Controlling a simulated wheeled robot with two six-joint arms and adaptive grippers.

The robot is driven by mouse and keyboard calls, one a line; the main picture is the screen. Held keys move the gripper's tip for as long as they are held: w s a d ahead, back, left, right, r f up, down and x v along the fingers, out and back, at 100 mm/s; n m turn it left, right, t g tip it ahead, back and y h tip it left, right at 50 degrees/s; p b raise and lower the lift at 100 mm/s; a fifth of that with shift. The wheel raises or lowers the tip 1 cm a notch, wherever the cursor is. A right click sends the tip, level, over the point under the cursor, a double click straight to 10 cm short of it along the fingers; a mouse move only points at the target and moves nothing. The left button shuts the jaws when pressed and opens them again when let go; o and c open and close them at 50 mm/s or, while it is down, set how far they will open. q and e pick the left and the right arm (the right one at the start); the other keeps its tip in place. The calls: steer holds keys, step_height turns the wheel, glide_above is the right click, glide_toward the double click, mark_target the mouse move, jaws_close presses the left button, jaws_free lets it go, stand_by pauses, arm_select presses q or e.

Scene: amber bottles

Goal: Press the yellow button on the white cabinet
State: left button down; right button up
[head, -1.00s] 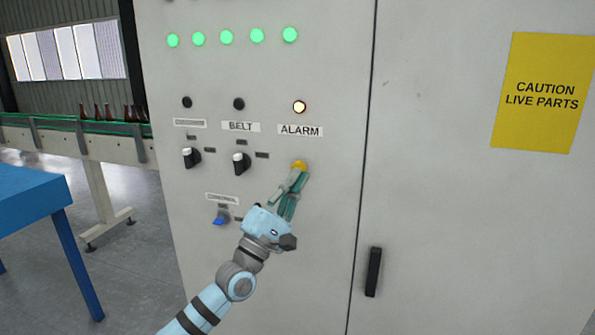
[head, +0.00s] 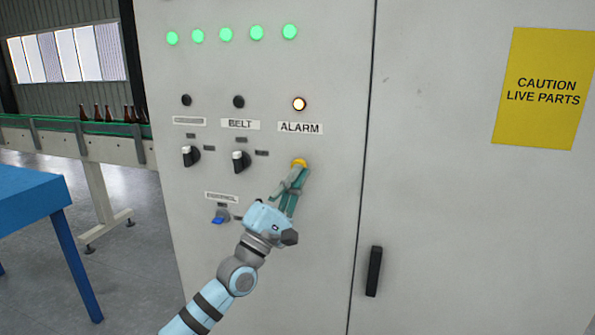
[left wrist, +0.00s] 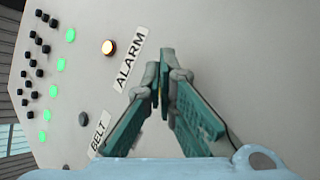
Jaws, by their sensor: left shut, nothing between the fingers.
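The white cabinet (head: 330,220) fills most of the head view. The yellow button (head: 300,162) sits on its front below the ALARM label (head: 300,128); its lower part is hidden by my left fingertips. My left gripper (head: 298,170) is shut and empty, its tips at the button; I cannot tell whether they touch it. In the left wrist view the shut fingertips (left wrist: 163,62) point at the cabinet face and hide the button. The alarm lamp (head: 299,104) above the label glows orange-white, and it also shows in the left wrist view (left wrist: 108,47). My right gripper is out of view.
Two black-and-white selector knobs (head: 240,161) and a blue switch (head: 220,216) stick out left of the gripper. A door handle (head: 374,271) is to the right. A blue table (head: 30,190) and a conveyor with amber bottles (head: 108,113) stand at left.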

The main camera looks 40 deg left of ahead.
arm_select(q)
steer(key=shift+w+a+b, duration=0.15)
steer(key=shift+w+b, duration=0.25)
steer(key=shift+b, duration=0.4)
stand_by(0.7)
steer(key=s+p, duration=0.1)
steer(key=p, duration=0.1)
steer(key=shift+s+d+p, duration=0.25)
steer(key=shift+s+p, duration=0.05)
steer(key=shift+s, duration=0.05)
stand_by(0.4)
steer(key=s+p, duration=0.1)
steer(key=s+d+p, duration=0.1)
steer(key=s+p, duration=0.2)
steer(key=p, duration=0.1)
steer(key=shift+s+d, duration=0.35)
